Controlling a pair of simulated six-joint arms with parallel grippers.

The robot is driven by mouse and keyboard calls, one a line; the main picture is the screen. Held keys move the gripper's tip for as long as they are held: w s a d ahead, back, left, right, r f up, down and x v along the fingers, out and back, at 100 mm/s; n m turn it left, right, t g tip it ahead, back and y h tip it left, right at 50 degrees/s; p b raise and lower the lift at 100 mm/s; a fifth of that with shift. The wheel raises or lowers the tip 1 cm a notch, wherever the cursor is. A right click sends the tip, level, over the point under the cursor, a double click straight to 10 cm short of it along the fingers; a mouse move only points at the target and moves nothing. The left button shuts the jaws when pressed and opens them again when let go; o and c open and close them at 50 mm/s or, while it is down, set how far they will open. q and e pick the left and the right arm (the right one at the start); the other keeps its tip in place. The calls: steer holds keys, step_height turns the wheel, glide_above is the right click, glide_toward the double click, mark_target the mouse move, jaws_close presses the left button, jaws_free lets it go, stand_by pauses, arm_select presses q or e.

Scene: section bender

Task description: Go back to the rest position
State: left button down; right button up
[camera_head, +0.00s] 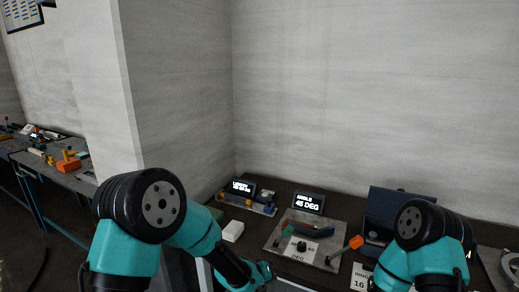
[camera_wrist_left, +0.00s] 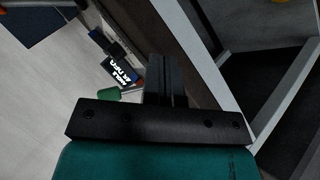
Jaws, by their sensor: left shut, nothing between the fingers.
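My left arm comes in from the left in the head view and reaches down to the front edge of the bench, where its gripper cannot be made out. In the left wrist view my left gripper (camera_wrist_left: 166,78) is shut and empty, its dark fingers together. The bender plate (camera_head: 277,243) lies on the bench with a dark curved part (camera_head: 308,230) and an orange-handled lever (camera_head: 355,242). A display (camera_head: 308,203) reading 45 DEG stands behind it. A display also shows in the left wrist view (camera_wrist_left: 120,72). My right gripper is out of view below my right arm.
A white block (camera_head: 233,231) and a second display (camera_head: 241,188) are at the left of the bench. A dark blue box (camera_head: 381,204) stands behind my right arm. A sign (camera_head: 360,277) is at the front. Another table (camera_head: 80,181) is at far left. Grey walls stand behind.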

arm_select(q)
steer(key=s+a+f+g+y, duration=0.2)
steer(key=s+a+f, duration=0.7)
steer(key=s+a, duration=0.3)
steer(key=s+a+f+n+g+y, duration=0.1)
steer(key=s+a+f+g+y, duration=0.1)
steer(key=s+a+f, duration=0.8)
steer(key=s+a, duration=0.2)
steer(key=a, duration=0.2)
steer(key=shift+a+f+g, duration=0.15)
steer(key=shift+g, duration=0.25)
